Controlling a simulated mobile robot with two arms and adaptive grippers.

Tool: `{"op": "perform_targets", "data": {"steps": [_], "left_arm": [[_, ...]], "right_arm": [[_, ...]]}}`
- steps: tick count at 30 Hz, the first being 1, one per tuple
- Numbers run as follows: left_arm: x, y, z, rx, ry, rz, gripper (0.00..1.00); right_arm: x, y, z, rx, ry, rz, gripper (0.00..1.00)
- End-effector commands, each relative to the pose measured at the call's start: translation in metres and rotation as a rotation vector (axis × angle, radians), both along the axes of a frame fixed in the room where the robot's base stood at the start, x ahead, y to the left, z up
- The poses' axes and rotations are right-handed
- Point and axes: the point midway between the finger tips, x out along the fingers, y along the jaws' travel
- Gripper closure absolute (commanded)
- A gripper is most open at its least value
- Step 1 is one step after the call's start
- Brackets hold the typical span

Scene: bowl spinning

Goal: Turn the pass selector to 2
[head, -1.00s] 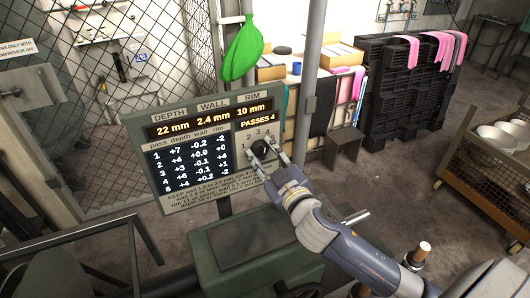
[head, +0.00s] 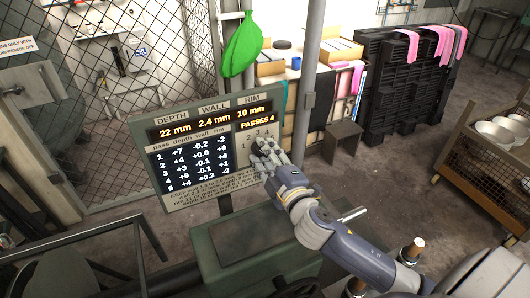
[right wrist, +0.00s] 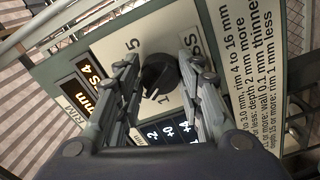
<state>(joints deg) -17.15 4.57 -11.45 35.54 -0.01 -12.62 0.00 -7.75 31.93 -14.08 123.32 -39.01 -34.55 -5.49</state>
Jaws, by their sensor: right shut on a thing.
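The pass selector is a black round knob (right wrist: 158,74) with a white mark, set in a pale dial plate on the green-framed panel (head: 205,195). In the head view my right gripper (head: 263,146) is at the dial and its fingers hide most of the knob. In the right wrist view the gripper (right wrist: 160,80) has a finger on each side of the knob and is shut on it. The display (head: 257,122) above the dial reads PASSES 4. My left gripper is out of view.
A table of passes, depth, wall and rim values (head: 190,165) fills the panel's left part. A green machine housing (head: 245,245) stands below it. A grey post (head: 311,80) rises behind the panel. A cart of bowls (head: 490,150) stands at the right.

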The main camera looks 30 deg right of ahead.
Motion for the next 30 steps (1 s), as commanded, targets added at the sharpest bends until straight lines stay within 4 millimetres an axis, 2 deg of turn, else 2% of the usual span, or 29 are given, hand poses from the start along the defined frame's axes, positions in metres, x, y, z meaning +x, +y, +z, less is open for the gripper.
{"op": "perform_targets", "data": {"steps": [17,18,20,21,30], "left_arm": [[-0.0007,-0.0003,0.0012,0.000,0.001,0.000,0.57],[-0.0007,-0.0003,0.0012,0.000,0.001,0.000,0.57],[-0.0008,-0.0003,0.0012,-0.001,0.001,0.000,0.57],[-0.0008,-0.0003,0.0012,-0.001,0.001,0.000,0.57],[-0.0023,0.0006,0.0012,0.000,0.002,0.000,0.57]], "right_arm": [[-0.0001,-0.0002,-0.0015,-0.036,0.004,0.000,0.89],[-0.0001,-0.0002,-0.0015,-0.036,0.005,0.000,0.61],[-0.0001,-0.0002,-0.0015,-0.036,0.004,0.000,0.47],[-0.0001,-0.0001,-0.0013,-0.036,0.004,0.000,0.45],[-0.0003,0.0000,-0.0004,-0.035,0.003,0.000,0.45]]}}
